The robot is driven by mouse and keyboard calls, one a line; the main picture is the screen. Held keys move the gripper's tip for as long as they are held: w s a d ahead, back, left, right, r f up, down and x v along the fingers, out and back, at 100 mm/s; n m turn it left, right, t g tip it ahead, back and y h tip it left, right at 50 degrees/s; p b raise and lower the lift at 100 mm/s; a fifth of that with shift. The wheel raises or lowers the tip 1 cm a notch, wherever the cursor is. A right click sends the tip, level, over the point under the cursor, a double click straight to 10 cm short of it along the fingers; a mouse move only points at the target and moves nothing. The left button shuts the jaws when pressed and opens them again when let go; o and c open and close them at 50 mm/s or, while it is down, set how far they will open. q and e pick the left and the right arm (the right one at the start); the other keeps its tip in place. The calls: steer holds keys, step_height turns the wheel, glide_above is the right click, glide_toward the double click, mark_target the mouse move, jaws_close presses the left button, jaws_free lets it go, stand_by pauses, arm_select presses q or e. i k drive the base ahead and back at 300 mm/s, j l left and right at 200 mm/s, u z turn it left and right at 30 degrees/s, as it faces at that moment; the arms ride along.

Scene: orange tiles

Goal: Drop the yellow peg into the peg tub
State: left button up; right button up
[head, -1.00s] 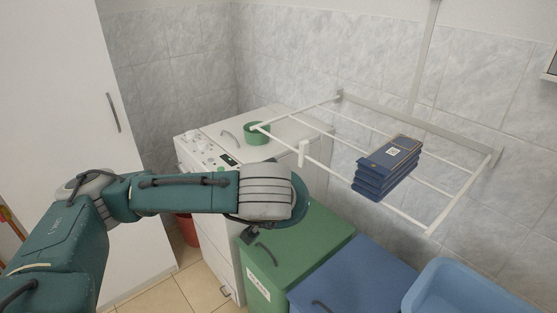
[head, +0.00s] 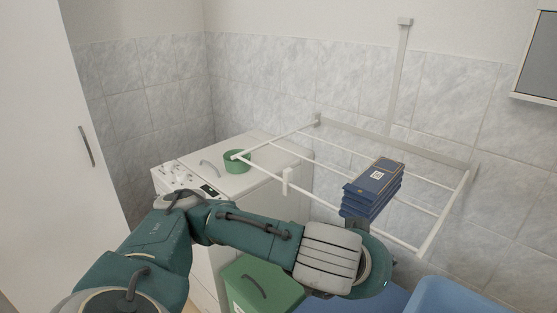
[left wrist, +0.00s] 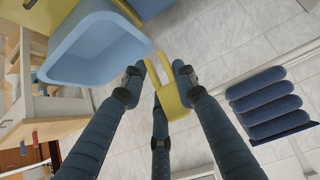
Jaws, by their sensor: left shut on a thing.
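The yellow peg (left wrist: 172,102) shows in the left wrist view, held between the fingers of my left gripper (left wrist: 160,75), which is shut on it. In the head view my left wrist hides the gripper and the peg. My left arm reaches over the bins at the lower right, in front of the drying rack. A round green tub (head: 238,162), which looks like the peg tub, stands on the white washing machine (head: 262,170); its inside is mostly hidden. My right gripper is not in view.
A white wall-mounted drying rack (head: 440,220) holds a stack of dark blue packets (head: 374,186); one rack end reaches in front of the green tub. Below are a green bin (head: 262,285), a blue bin (head: 392,298) and a light blue basin (head: 450,297).

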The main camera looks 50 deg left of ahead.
mark_target(230, 169)
steer(key=k+j+z, duration=0.2)
steer(key=j, duration=0.2)
steer(key=j+z, duration=0.15)
steer(key=j, duration=0.3)
steer(key=k+j+z, duration=0.2)
steer(key=j, duration=0.2)
steer(key=k+j+z, duration=0.2)
steer(key=j, duration=0.15)
steer(key=k+j+z, duration=0.15)
steer(key=j, duration=0.2)
steer(key=k+j, duration=0.1)
steer(key=j, duration=0.3)
steer(key=k+j, duration=0.1)
steer(key=j, duration=0.3)
steer(key=k+j, duration=0.15)
steer(key=j, duration=0.25)
steer(key=k+j, duration=0.1)
steer(key=j, duration=0.3)
steer(key=k+j, duration=0.1)
steer(key=j, duration=0.25)
